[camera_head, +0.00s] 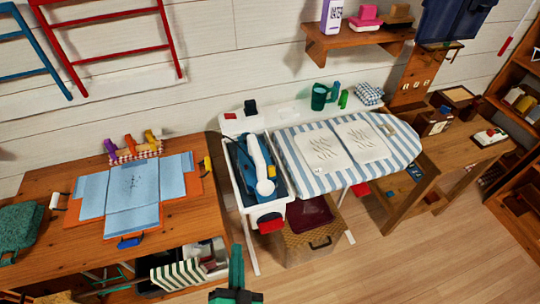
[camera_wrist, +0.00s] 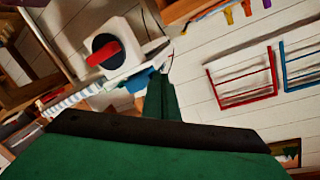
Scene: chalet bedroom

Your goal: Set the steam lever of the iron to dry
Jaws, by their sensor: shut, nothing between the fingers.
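The iron (camera_head: 245,165), blue with a white upper part, rests in a white station (camera_head: 241,190) at the left end of the ironing board. A red lever (camera_head: 270,223) shows at the station's front end. In the wrist view the red lever (camera_wrist: 103,53) lies across a black round dial on a white housing (camera_wrist: 127,62), at upper left. My green gripper (camera_head: 236,258) is at the bottom of the head view, below and left of the lever and apart from it. Its shut, empty fingers (camera_wrist: 160,90) point up in the wrist view. The lever's setting marks are too small to read.
The striped ironing board (camera_head: 290,150) extends right of the station, with two pale sheets on it. A wooden table (camera_head: 50,185) with blue cloth stands at left. A basket (camera_head: 300,245) stands under the board. Open floor (camera_head: 400,270) lies at lower right.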

